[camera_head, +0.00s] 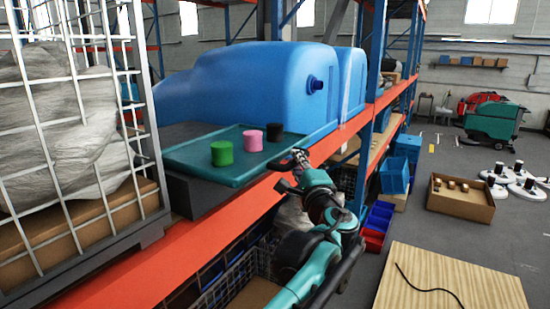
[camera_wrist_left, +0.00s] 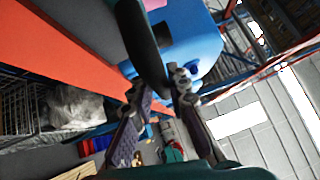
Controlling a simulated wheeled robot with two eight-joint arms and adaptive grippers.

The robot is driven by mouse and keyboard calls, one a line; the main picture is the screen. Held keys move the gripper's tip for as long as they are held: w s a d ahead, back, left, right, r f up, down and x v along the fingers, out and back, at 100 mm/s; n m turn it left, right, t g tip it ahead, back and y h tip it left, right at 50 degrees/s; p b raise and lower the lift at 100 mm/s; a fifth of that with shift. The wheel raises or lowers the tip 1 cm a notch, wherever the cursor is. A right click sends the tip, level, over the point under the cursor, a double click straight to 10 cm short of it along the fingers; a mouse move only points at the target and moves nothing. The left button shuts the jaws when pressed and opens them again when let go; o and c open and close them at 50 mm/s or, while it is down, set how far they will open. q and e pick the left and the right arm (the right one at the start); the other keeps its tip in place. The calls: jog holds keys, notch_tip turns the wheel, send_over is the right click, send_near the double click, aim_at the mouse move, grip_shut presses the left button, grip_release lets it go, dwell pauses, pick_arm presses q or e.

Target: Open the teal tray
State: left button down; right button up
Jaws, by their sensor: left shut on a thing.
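The teal tray (camera_head: 190,156) lies flat on a dark grey base on the shelf, with a low raised rim. A green cylinder (camera_head: 222,153), a pink cylinder (camera_head: 253,140) and a black cylinder (camera_head: 274,132) stand upright on it. My left gripper (camera_head: 299,160) is at the tray's front right edge. In the left wrist view my gripper (camera_wrist_left: 158,85) is shut on a curved black handle (camera_wrist_left: 147,50); the exact contact is partly hidden by the fingers. My right gripper is in neither view.
A large blue tank (camera_head: 250,85) stands behind the tray. A white wire cage (camera_head: 75,130) with wrapped goods stands at the left. The orange shelf beam (camera_head: 225,235) runs below the tray. A cardboard box (camera_head: 460,200) stands on the open floor at the right.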

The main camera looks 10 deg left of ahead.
pick_arm(q)
jog(key=s+d, duration=0.2)
jog(key=d, duration=0.4)
jog(key=shift+s, duration=0.15)
jog(key=shift+f, duration=0.1)
jog(key=c, duration=1.4)
grip_release()
jog(key=shift+c, duration=0.2)
jog(key=v, duration=1.2)
